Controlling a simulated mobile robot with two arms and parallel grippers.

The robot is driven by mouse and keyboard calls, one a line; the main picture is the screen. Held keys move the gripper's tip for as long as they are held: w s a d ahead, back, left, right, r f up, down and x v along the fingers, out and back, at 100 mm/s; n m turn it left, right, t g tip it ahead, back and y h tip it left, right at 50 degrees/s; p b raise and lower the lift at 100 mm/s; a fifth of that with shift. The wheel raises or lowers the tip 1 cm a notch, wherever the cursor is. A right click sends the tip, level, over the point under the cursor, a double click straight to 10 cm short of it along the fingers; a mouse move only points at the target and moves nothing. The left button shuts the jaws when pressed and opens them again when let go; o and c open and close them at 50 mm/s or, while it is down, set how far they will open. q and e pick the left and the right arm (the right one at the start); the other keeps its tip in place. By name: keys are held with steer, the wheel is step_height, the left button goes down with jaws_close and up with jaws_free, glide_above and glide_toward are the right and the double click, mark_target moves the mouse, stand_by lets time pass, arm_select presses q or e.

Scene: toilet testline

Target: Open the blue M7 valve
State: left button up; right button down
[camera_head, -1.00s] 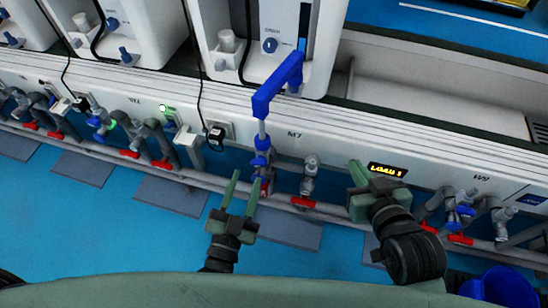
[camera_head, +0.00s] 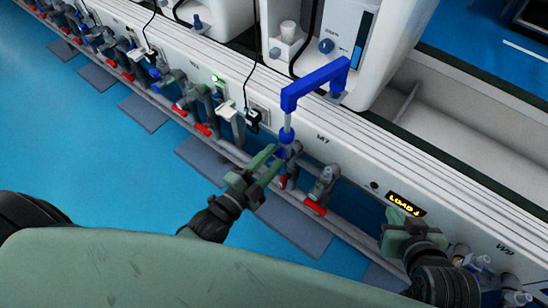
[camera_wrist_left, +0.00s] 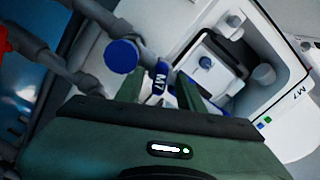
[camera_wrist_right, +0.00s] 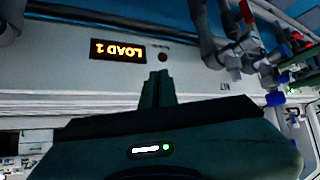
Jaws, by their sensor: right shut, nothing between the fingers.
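In the head view the blue valve parts (camera_head: 286,142) sit on the pipe under the panel's M7 label (camera_head: 323,138). My left gripper (camera_head: 272,162) is open, with its fingertips at the valve, one finger on each side of the handle in the left wrist view (camera_wrist_left: 162,92). I cannot tell whether they touch it. My right gripper (camera_head: 413,229) is shut and empty in front of the panel; its closed fingers show in the right wrist view (camera_wrist_right: 158,88).
A "LOAD" display (camera_wrist_right: 117,50) is near my right gripper. Several similar valves line the panel leftward. The blue floor (camera_head: 60,145) is clear.

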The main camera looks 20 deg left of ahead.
arm_select(q)
steer(key=shift+w+d, duration=0.2)
steer(key=shift+w, duration=0.25)
jaws_close()
arm_select(e)
steer(key=shift+w+a+r+t, duration=0.1)
steer(key=shift+w+r+t, duration=0.2)
steer(key=shift+w+r, duration=0.1)
steer(key=shift+s+f, duration=0.1)
